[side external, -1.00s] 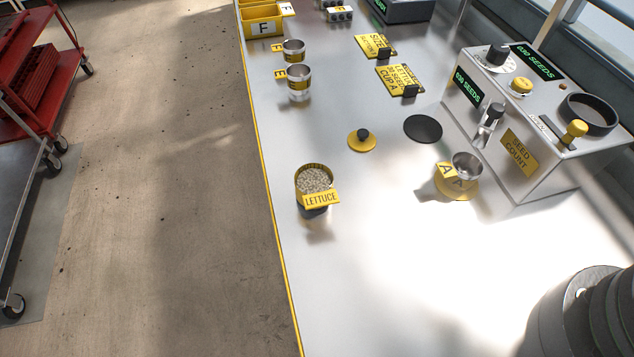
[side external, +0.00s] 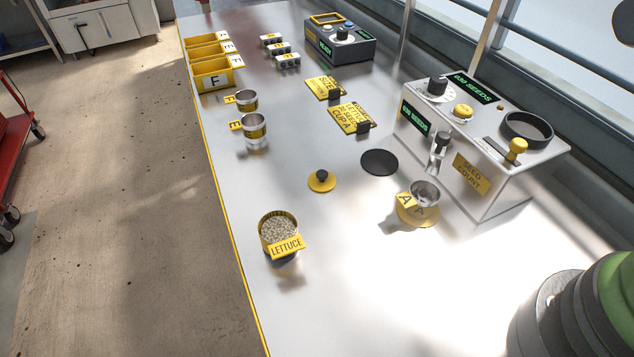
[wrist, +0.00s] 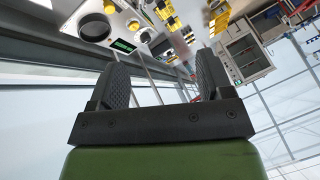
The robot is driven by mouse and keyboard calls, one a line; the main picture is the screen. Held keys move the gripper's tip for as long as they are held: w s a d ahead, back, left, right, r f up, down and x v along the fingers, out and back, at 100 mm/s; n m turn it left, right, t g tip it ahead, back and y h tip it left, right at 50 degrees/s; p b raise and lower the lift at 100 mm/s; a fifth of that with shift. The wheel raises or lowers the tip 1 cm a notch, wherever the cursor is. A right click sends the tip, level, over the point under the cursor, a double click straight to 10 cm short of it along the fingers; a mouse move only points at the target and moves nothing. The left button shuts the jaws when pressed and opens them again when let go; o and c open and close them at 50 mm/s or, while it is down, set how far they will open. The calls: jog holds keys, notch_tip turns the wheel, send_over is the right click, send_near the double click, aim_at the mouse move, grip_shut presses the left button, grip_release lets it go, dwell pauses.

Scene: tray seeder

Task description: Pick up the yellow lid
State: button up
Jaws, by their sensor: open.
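The yellow lid (side external: 321,181) is a small round disc with a black knob, lying flat on the steel table. It sits behind and to the right of the lettuce seed cup (side external: 280,232), which is open at the top and full of pale seeds. In the wrist view my gripper (wrist: 165,85) shows two black textured fingers spread wide with nothing between them. It points at the windows and room, with the scene turned over. The lid cannot be made out in the wrist view.
The seed counter (side external: 480,150) stands at the right, with cup A (side external: 424,194) before it. A black disc (side external: 379,162) lies right of the lid. Metal cups (side external: 253,128), a sign (side external: 349,117), yellow bins (side external: 212,74) and a grey device (side external: 339,40) stand farther back. The front table is clear.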

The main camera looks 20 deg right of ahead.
jog(key=w+a+n+g, duration=0.2)
jog(key=w+a, duration=0.1)
jog(key=w, duration=0.7)
jog(key=n+g+h, duration=0.2)
jog(key=n+g, duration=0.2)
send_over(322, 173)
jog(key=f, duration=1.7)
jog(key=s+f, duration=0.1)
jog(key=f, duration=0.8)
jog(key=shift+w+f, duration=0.15)
jog(key=shift+f, duration=0.75)
jog(key=shift+w+f, duration=0.2)
jog(key=shift+f, duration=0.75)
jog(key=shift+w+f, duration=0.15)
jog(key=shift+f, duration=0.75)
jog(key=shift+c, duration=0.5)
jog(key=c, duration=0.7)
